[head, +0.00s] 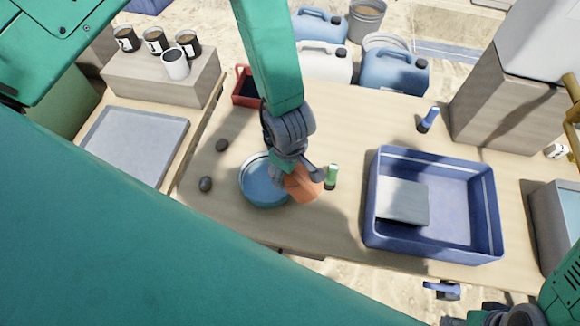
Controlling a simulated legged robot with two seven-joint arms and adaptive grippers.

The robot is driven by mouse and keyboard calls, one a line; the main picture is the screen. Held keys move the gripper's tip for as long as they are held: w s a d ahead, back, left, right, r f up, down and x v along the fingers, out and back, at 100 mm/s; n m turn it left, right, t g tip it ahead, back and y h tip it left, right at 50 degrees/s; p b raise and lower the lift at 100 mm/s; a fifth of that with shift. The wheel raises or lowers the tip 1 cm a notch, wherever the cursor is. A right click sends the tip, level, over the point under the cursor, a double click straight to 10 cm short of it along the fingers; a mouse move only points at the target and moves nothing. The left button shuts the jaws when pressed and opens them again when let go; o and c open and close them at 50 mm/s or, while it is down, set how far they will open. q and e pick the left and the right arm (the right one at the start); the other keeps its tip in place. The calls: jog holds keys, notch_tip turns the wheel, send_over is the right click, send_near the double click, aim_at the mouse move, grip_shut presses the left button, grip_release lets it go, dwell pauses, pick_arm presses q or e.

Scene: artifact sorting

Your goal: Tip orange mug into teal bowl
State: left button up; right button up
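The orange mug (303,190) is at the right rim of the teal bowl (262,197), above the table. It looks tilted, and my gripper partly covers it. My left gripper (297,176) comes down from above with its fingers around the mug and appears shut on it. The bowl stands upright on the table, its right side partly hidden by the gripper and mug; I cannot make out any contents. My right gripper (490,318) is cut off at the bottom right edge, away from the bowl, and its fingers are not clear.
A green vial (331,177) stands just right of the mug. A blue crate (445,250) is farther right. Two dark stones (206,184) lie left of the bowl. A red tray (243,98) sits behind, and a grey tray (130,140) is at left.

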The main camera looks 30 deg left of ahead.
pick_arm(q)
jog(key=shift+f+h+b, duration=0.95)
jog(key=shift+h+b, duration=0.05)
jog(key=shift+b, duration=1.65)
jog(key=shift+a+f+h+b, duration=0.1)
jog(key=shift+f+h+b, duration=0.35)
jog(key=shift+b, duration=0.8)
jog(key=shift+f+h+b, duration=0.15)
jog(key=shift+h+b, duration=0.5)
jog(key=shift+b, duration=0.6)
notch_tip(320, 180, up, 4)
jog(key=y+p, duration=0.2)
jog(key=p, duration=0.3)
jog(key=y+p, duration=0.2)
jog(key=p, duration=0.3)
jog(key=y+p, duration=0.3)
jog(key=p, duration=0.2)
jog(key=shift+f+p, duration=0.25)
jog(key=shift+p, duration=0.1)
jog(key=shift+y, duration=0.6)
jog(key=shift+r+y, duration=0.1)
jog(key=shift+y, duration=0.4)
jog(key=y+b, duration=0.1)
jog(key=y, duration=0.1)
jog(key=shift+r+y+b, duration=0.35)
jog(key=shift+y, duration=0.05)
jog(key=shift+r+t, duration=0.2)
jog(key=shift+t, duration=0.1)
jog(key=shift+r+m, duration=0.15)
jog(key=shift+m, duration=0.15)
